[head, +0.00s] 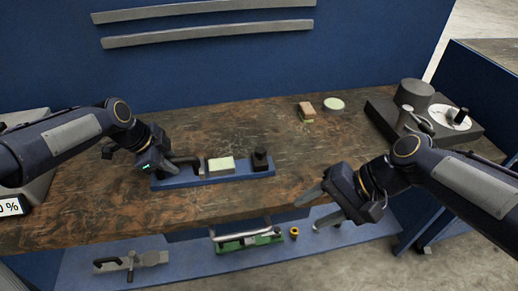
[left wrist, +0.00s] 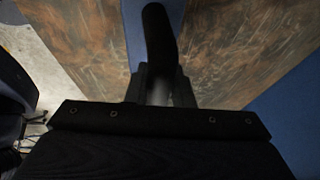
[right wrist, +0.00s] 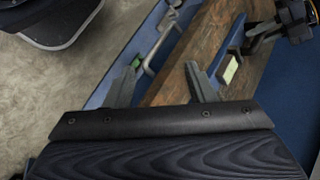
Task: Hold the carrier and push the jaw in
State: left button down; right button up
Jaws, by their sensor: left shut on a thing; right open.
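A long blue base (head: 226,178) lies on the bench. A dark curved handle (head: 186,160) stands at its left end, a pale green block (head: 220,165) near its middle, and a dark upright piece (head: 260,160) at its right end. I cannot tell which of these is the carrier or the jaw. My left gripper (head: 165,166) is shut on the dark curved handle, which rises between the fingers in the left wrist view (left wrist: 158,40). My right gripper (head: 322,208) is open and empty by the bench's front edge, right of the base. The pale block also shows in the right wrist view (right wrist: 230,70).
A tan block (head: 306,110) and a pale round disc (head: 334,104) lie farther back. A dark machine with a dial (head: 448,117) stands at the right. Below the front edge, a lower blue shelf (head: 190,270) holds a green-based tool (head: 250,242).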

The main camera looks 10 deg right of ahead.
jog(key=w+d+m+y, duration=0.1)
jog(key=w+m+y, duration=0.55)
jog(key=w, duration=0.45)
jog(key=m+t+y, duration=0.3)
jog(key=m, duration=0.4)
send_near(261, 149)
jog(key=x, duration=1)
jog(key=shift+s, duration=0.1)
